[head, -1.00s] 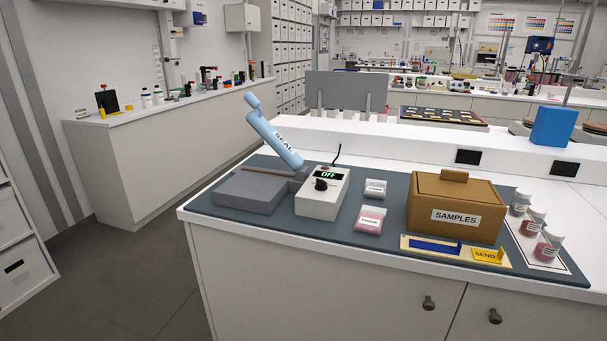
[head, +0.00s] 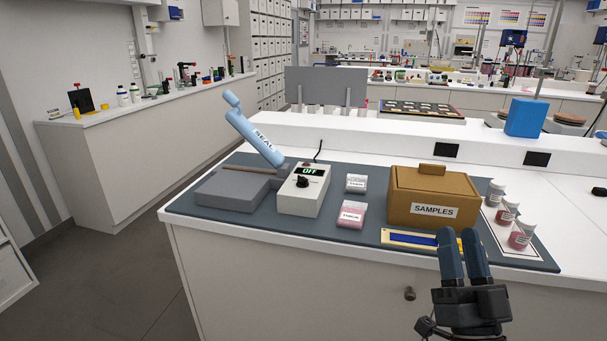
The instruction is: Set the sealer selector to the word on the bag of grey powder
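The sealer's white control box (head: 304,195) stands on the dark mat, with a display reading OFF (head: 310,171) and a black selector knob (head: 302,182). The grey sealer base (head: 232,192) is to its left, with its blue SEAL lever (head: 255,137) raised. A small bag with pale grey contents (head: 356,183) lies right of the box; its label is too small to read. A bag of pink powder (head: 351,214) lies in front of it. My gripper (head: 461,240) is at the lower right, in front of the bench edge, its two fingers slightly apart with nothing seen between them.
A brown SAMPLES box (head: 434,194) stands right of the bags. A cream tray with a blue strip (head: 401,238) lies before it, partly behind my gripper. Several jars (head: 506,212) stand on a white sheet at the right. The mat between control box and bags is clear.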

